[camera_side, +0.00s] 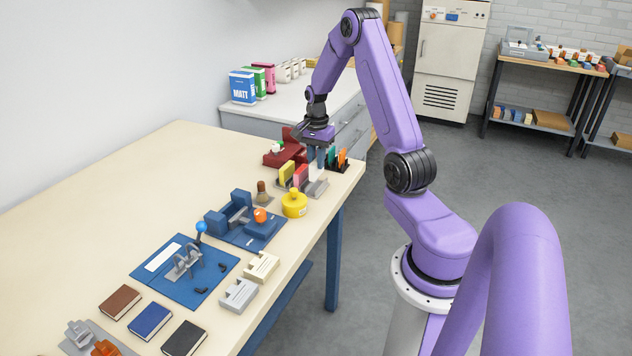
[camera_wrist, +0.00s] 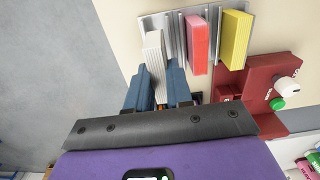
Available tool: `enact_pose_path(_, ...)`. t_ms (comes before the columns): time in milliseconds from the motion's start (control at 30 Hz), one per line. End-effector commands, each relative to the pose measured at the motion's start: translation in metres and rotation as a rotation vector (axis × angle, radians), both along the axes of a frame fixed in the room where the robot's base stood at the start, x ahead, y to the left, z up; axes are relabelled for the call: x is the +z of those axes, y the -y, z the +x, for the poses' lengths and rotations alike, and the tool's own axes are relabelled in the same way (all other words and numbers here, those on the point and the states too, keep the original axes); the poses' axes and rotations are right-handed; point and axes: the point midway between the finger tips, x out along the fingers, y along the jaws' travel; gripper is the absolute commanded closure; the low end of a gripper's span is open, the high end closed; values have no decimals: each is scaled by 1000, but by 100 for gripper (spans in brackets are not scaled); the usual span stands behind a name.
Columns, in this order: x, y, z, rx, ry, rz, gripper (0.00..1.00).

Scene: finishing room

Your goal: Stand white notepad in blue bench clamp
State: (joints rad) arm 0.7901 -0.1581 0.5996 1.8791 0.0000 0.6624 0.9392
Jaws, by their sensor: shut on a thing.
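The white notepad (camera_wrist: 154,52) stands upright in a slot of the grey metal rack (camera_wrist: 150,22), beside a pink pad and a yellow pad. My gripper (camera_wrist: 160,84) is shut on its near end in the wrist view. In the side view my gripper (camera_side: 317,160) points down at the rack's far end, and its fingers hide much of the notepad. The blue bench clamp (camera_side: 215,222), with an orange knob, sits on the table nearer the side camera. Its jaws are apart, with nothing seen between them.
The pink pad (camera_wrist: 197,42) and yellow pad (camera_wrist: 235,38) stand close by. A yellow round container (camera_side: 294,205) and a brown-knobbed item (camera_side: 262,193) stand between rack and blue clamp. The table's left side is clear.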

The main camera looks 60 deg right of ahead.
Motion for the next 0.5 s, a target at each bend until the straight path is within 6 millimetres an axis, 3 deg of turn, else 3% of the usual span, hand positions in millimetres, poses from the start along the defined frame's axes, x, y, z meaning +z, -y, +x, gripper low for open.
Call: enact_pose_path(500,30,0,0,1,1,0,100)
